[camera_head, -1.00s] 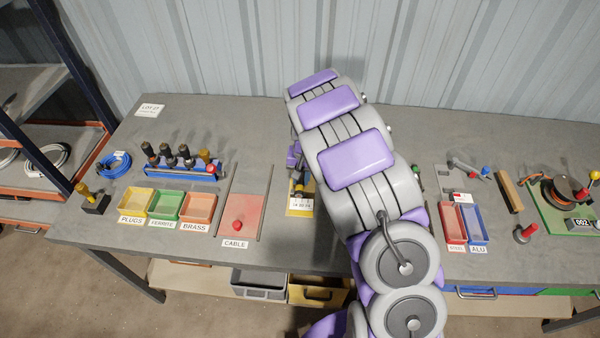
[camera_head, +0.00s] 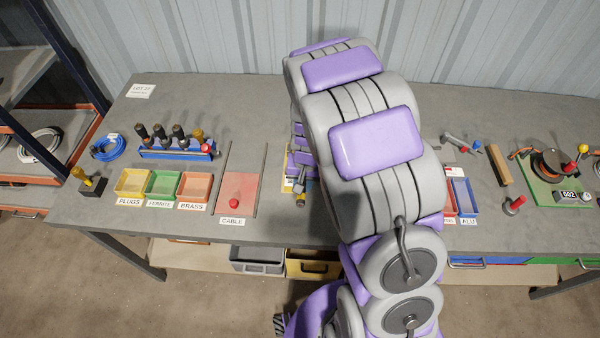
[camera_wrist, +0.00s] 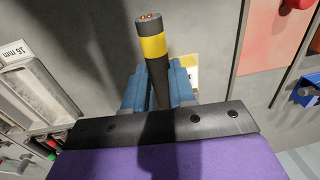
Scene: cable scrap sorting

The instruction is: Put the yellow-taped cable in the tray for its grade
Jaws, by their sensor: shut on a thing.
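My gripper (camera_wrist: 158,88) is shut on a black cable (camera_wrist: 152,36) with a yellow tape band, seen in the wrist view. The cable stands between the blue jaws, its cut end showing copper strands. In the head view my gripper (camera_head: 301,160) is partly hidden by my arm, and the cable (camera_head: 299,184) shows just below it, over a yellow-edged block. A grey tray (camera_wrist: 32,88) with a "16 mm" label is at the left of the wrist view. My arm hides this tray in the head view.
The red CABLE mat (camera_head: 244,182) with a red knob lies left of my gripper. The PLUGS (camera_head: 131,184), FERRITE (camera_head: 163,185) and BRASS (camera_head: 195,187) trays and a blue tool rack (camera_head: 165,153) stand further left. The blue ALU tray (camera_head: 465,198) is at right.

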